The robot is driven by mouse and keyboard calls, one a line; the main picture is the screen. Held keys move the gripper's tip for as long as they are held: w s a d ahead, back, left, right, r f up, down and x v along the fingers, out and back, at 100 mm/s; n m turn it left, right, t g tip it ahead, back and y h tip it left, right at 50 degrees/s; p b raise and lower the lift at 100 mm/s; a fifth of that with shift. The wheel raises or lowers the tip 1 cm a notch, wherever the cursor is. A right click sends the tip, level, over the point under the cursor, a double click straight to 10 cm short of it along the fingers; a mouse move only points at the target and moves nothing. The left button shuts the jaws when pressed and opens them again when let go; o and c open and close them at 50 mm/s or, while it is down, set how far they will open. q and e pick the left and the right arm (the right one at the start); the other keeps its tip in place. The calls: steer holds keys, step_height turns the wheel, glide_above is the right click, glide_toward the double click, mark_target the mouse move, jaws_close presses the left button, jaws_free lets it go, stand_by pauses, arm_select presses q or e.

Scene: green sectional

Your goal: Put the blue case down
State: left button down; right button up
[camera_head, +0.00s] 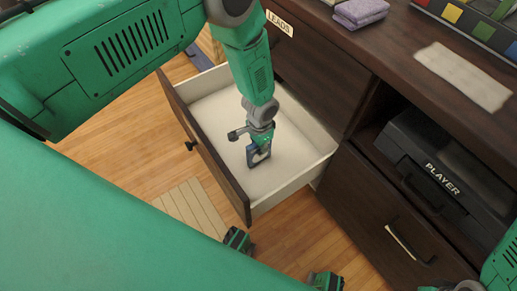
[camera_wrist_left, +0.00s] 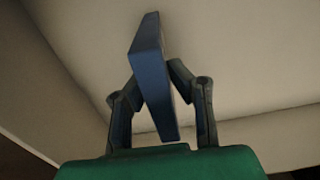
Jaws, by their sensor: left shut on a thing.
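The blue case (camera_head: 252,156) is a small, thin, flat box inside the open drawer. My left gripper (camera_head: 262,150) reaches down into the drawer and is shut on it. In the left wrist view, the blue case (camera_wrist_left: 152,75) stands on edge between the two fingertips, a little tilted. I cannot tell whether its lower edge touches the drawer floor. The open drawer (camera_head: 208,153) has a pale, empty-looking inside and a dark wood front with a black knob. My right arm shows only at the bottom right corner, with its gripper end cut off by the frame.
A dark wood cabinet (camera_head: 310,85) stands behind the drawer, with a "LEADS" label (camera_head: 280,22). A black case marked "PLAYER" (camera_head: 430,160) sits in its open shelf. Folded purple cloths (camera_head: 360,12) and a beige strip (camera_head: 463,76) lie on top. The drawer floor around the blue case is clear.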

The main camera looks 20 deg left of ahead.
arm_select(q)
steer(key=shift+d, duration=0.2)
steer(key=shift+a+f, duration=0.25)
steer(key=shift+a, duration=0.1)
steer(key=c, duration=1.5)
jaws_free()
steer(key=shift+a, duration=0.15)
steer(key=shift+o, duration=0.2)
steer(key=shift+a, duration=0.1)
steer(key=shift+d+r, duration=0.25)
steer(key=shift+d, duration=0.1)
step_height(320, 180, up, 11)
steer(key=p, duration=0.5)
steer(key=shift+r, duration=0.15)
steer(key=shift+s+d+r, duration=0.1)
steer(key=shift+d+r, duration=0.05)
steer(key=shift+r, duration=0.2)
arm_select(e)
step_height(320, 180, up, 5)
steer(key=shift+d+f, duration=0.1)
steer(key=shift+f, duration=0.05)
arm_select(q)
steer(key=shift+a, duration=0.2)
arm_select(e)
steer(key=shift+a, duration=0.2)
